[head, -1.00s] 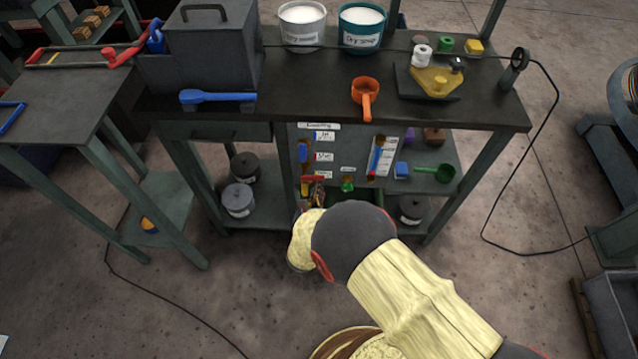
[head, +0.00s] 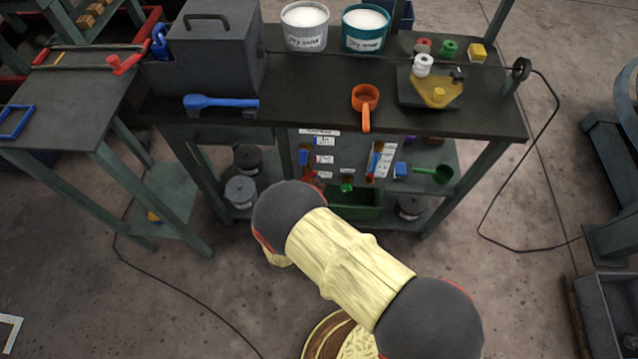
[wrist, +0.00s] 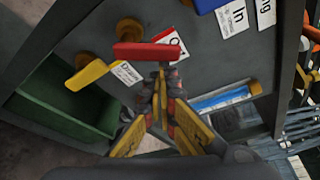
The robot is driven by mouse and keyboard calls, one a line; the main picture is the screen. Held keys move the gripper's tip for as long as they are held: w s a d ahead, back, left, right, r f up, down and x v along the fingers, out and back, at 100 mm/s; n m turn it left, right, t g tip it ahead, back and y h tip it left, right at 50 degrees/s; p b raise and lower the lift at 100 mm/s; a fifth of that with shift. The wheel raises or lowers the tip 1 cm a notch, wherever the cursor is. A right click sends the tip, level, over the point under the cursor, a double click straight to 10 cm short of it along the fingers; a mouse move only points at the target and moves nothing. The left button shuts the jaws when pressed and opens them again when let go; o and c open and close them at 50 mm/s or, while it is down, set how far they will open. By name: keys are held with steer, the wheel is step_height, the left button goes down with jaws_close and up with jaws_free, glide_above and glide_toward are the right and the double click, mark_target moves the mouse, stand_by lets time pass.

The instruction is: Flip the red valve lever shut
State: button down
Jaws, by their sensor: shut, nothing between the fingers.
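The red valve lever (wrist: 147,51) lies across the upper middle of the wrist view, beside a brass-coloured knob on the grey panel. In the head view only a small bit of red (head: 312,176) shows at the panel's lower left, above my arm. My gripper (wrist: 161,72) is shut and empty, its fingertips at the lever's right half in the wrist view. I cannot tell whether they touch it. My arm hides the gripper in the head view. A yellow lever (wrist: 87,75) lies left of the red one, and a blue lever (wrist: 208,4) is at the top edge.
The panel sits under a dark workbench (head: 310,112). A green bin (wrist: 68,110) is at the left in the wrist view. A blue-and-white strip (wrist: 222,97) lies right of my fingers. The floor in front is mostly clear.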

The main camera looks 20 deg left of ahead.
steer(key=n, duration=0.1)
steer(key=a+r+n+t+p, duration=0.1)
steer(key=n, duration=0.1)
steer(key=r+n+h, duration=0.1)
steer(key=shift+s+a+r+p, duration=0.1)
steer(key=shift+s+a+p, duration=0.15)
steer(key=shift+a+p, duration=0.15)
stand_by(0.7)
steer(key=s+d+p, duration=0.2)
steer(key=s, duration=0.7)
steer(key=shift+d+p, duration=0.35)
steer(key=shift+p, duration=0.05)
stand_by(0.4)
